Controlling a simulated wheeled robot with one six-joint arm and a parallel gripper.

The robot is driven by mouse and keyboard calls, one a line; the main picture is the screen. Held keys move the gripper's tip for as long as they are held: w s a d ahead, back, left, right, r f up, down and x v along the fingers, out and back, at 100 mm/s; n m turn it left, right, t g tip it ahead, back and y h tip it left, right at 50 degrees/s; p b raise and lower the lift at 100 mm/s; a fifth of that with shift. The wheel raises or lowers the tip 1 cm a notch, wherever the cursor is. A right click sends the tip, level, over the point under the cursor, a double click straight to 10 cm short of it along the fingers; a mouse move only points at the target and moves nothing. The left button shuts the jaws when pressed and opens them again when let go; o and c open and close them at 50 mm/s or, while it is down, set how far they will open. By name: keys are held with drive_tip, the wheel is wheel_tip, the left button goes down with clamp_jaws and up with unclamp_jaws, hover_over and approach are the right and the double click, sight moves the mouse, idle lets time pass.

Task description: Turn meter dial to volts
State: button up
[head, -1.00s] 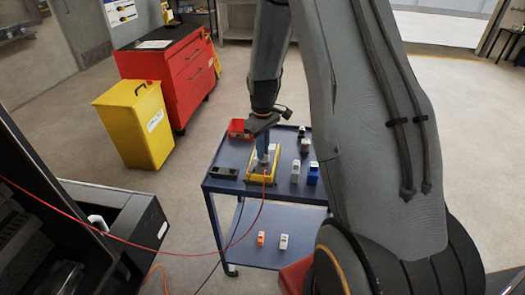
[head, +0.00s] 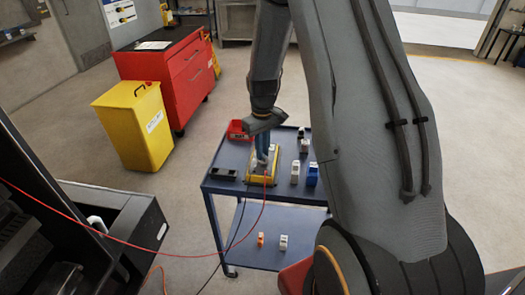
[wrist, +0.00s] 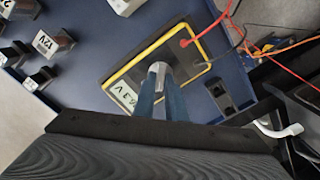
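The yellow-edged meter (head: 250,178) lies on the blue cart's top; its dark face (wrist: 130,75) shows in the wrist view. Its pale display (wrist: 124,96) shows digits and what looks like a V; the number is too small to read surely. The grey-white dial (wrist: 159,69) stands up from the face. My gripper (wrist: 161,82) comes down from above with its blue fingers on both sides of the dial, shut on it. The fingers hide part of the dial, and its pointer mark cannot be made out. In the head view my gripper (head: 263,158) is over the meter.
Red and black leads (wrist: 214,22) run from the meter's end. A black block (head: 223,174) lies left of it, a red bin (head: 237,130) behind, and white and blue blocks (head: 312,175) to the right.

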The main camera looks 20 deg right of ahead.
drive_tip(key=o, duration=0.4)
drive_tip(key=shift+r+b, duration=1.05)
drive_tip(key=shift+r, duration=2.9)
drive_tip(key=s+a+r+m, duration=0.1)
drive_tip(key=s+a, duration=0.4)
drive_tip(key=s, duration=0.4)
drive_tip(key=s+a+r+m+t, duration=0.1)
drive_tip(key=s+a+r, duration=0.1)
drive_tip(key=s+a, duration=0.4)
drive_tip(key=s, duration=0.4)
drive_tip(key=shift+s+a, duration=0.25)
drive_tip(key=shift+s, duration=0.05)
